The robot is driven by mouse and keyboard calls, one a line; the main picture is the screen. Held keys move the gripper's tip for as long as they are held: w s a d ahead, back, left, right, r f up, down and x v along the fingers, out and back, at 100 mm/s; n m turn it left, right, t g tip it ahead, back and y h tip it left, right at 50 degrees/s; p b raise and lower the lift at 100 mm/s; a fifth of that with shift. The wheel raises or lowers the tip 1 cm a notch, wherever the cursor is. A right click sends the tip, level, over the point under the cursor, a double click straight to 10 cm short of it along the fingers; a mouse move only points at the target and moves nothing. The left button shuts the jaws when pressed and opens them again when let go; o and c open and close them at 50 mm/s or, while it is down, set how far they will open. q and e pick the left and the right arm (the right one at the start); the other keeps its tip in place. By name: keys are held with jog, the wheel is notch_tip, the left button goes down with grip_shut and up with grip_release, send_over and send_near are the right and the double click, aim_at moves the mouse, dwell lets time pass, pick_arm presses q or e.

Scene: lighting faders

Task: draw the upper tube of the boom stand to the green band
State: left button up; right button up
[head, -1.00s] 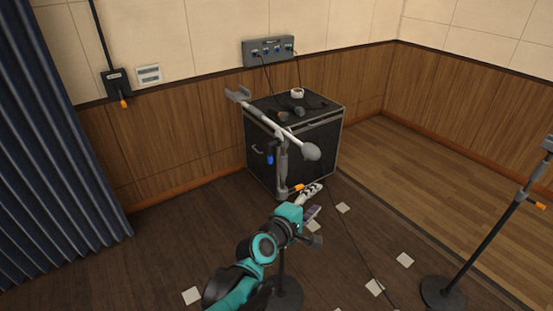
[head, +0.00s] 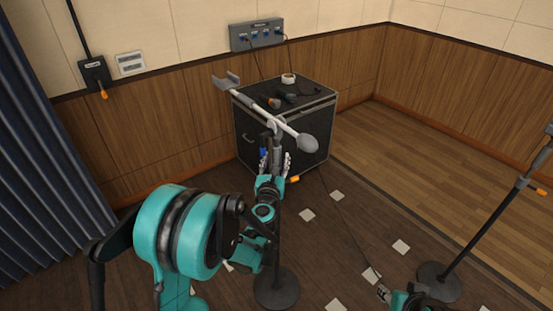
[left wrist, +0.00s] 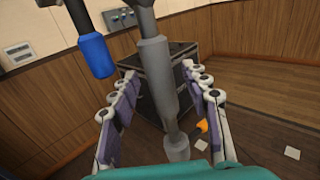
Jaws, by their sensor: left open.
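The boom stand's grey upper tube (head: 277,152) stands upright, with a tilted boom (head: 265,112) above it ending in a grey counterweight (head: 307,143). My left gripper (head: 275,165) is open, its fingers on either side of the tube. In the left wrist view the thick grey part of the tube (left wrist: 155,72) runs between the two open fingers, with gaps visible on both sides. A grey collar (left wrist: 177,149) with an orange knob (left wrist: 201,127) sits lower. A blue handle (left wrist: 97,55) hangs to the left. I see no green band. My right gripper (head: 384,293) is at the bottom edge, its jaws unclear.
A black case (head: 308,135) stands behind the boom stand, with a tape roll (head: 288,78) and cables on top. Another stand (head: 487,228) is at the right. White squares (head: 307,215) lie on the dark floor. A wall box (head: 257,34) is at the back.

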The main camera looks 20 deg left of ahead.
aim_at(277, 120)
pick_arm(q)
jog(key=shift+w+a, duration=0.1)
jog(key=shift+w, duration=0.65)
grip_shut()
notch_tip(277, 120, up, 15)
jog(key=p, duration=0.9)
jog(key=shift+r+p, duration=0.1)
jog(key=shift+p, duration=0.25)
grip_release()
